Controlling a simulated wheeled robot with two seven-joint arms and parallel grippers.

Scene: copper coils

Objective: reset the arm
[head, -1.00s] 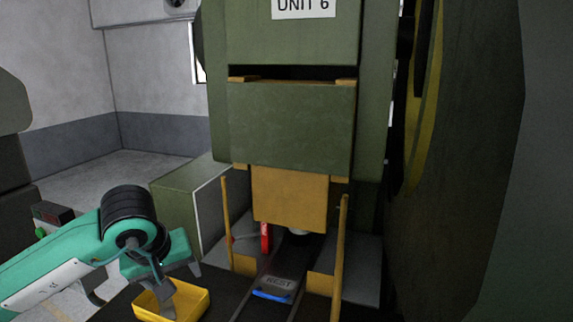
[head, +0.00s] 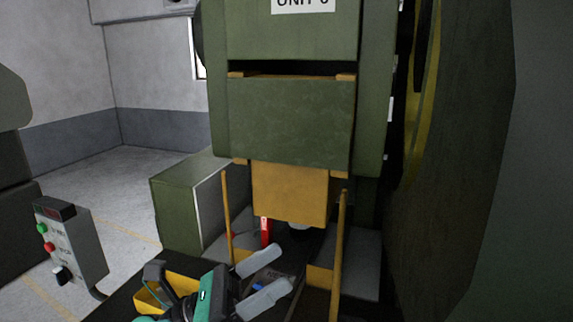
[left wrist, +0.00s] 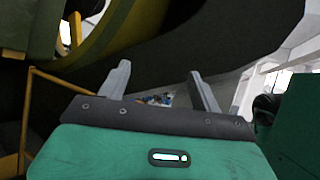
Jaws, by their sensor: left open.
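My left gripper (head: 262,278) comes in at the bottom middle of the head view. Its two grey fingers are apart and nothing shows between them. It is in front of the green press marked UNIT 6 (head: 290,118), low and near the plate with the word REST (head: 277,271), which it partly covers. In the left wrist view the two fingers (left wrist: 160,88) also stand apart, with dark machine parts beyond. My right gripper is in neither view.
A yellow tray (head: 148,300) lies beside my left wrist. Yellow posts (head: 340,245) stand at both sides of the press opening. A red part (head: 265,230) is inside. A control box with buttons (head: 70,243) stands at the left. Open floor lies beyond it.

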